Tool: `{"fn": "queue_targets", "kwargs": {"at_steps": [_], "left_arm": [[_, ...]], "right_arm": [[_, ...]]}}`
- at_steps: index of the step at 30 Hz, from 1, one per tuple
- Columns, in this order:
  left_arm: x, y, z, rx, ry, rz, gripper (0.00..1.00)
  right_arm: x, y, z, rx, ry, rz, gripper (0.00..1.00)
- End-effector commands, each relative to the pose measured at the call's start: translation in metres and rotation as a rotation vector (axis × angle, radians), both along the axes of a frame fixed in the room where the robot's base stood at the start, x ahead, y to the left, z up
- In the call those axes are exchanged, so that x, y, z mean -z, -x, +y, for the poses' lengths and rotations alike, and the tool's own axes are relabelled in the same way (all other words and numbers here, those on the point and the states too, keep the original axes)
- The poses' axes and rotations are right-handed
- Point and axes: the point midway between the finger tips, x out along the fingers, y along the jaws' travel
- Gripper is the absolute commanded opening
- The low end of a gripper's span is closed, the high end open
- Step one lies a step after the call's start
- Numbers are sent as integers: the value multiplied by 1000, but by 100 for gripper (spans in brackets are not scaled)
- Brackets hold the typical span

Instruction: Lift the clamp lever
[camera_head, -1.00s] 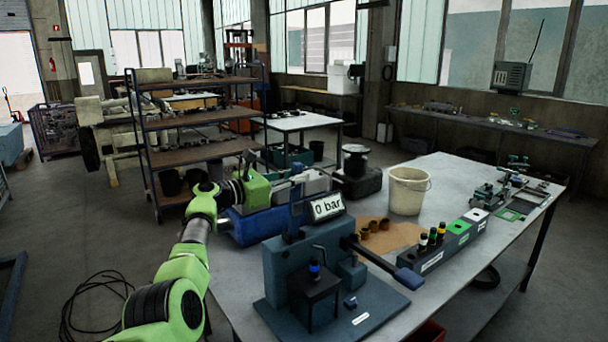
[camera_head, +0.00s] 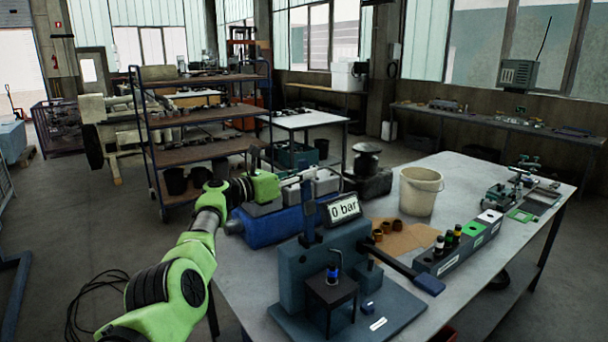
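The test stand (camera_head: 325,262) is a dark blue-grey block on a base plate at the near end of the bench. A thin bent metal rod, which may be the clamp lever (camera_head: 338,253), stands above a small black holder (camera_head: 332,295) on it. A dark part with a blue ring (camera_head: 333,273) sits in the holder. A long pump handle (camera_head: 428,285) with a blue grip points right. My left gripper (camera_head: 295,182) is behind and left of the stand's upright post, apart from the rod. Its fingers are small and blend into the background. My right gripper is out of view.
A gauge display reading 0 bar (camera_head: 343,208) tops the stand. A blue cylinder (camera_head: 270,226) lies behind it. A bucket (camera_head: 418,191), brown cups (camera_head: 385,228) and a block with bottles (camera_head: 452,249) stand to the right. The bench's front-left surface is clear.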

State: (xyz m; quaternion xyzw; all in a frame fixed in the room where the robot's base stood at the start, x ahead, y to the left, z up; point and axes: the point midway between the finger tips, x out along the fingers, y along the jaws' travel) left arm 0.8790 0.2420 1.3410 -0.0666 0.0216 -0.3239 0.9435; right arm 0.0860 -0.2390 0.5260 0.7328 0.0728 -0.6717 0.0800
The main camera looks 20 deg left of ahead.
Motion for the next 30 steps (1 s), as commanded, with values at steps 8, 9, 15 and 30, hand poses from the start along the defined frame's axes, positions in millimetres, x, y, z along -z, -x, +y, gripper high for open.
{"fn": "queue_targets", "kwargs": {"at_steps": [8,9,15,30], "left_arm": [[3,0,-1,3,-3,4,34],[3,0,-1,3,-3,4,34],[2,1,1,2,-3,2,34],[3,36,28,0,-5,1,34]], "right_arm": [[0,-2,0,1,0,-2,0],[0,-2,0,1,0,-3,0],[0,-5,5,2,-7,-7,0],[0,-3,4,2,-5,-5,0]]}}
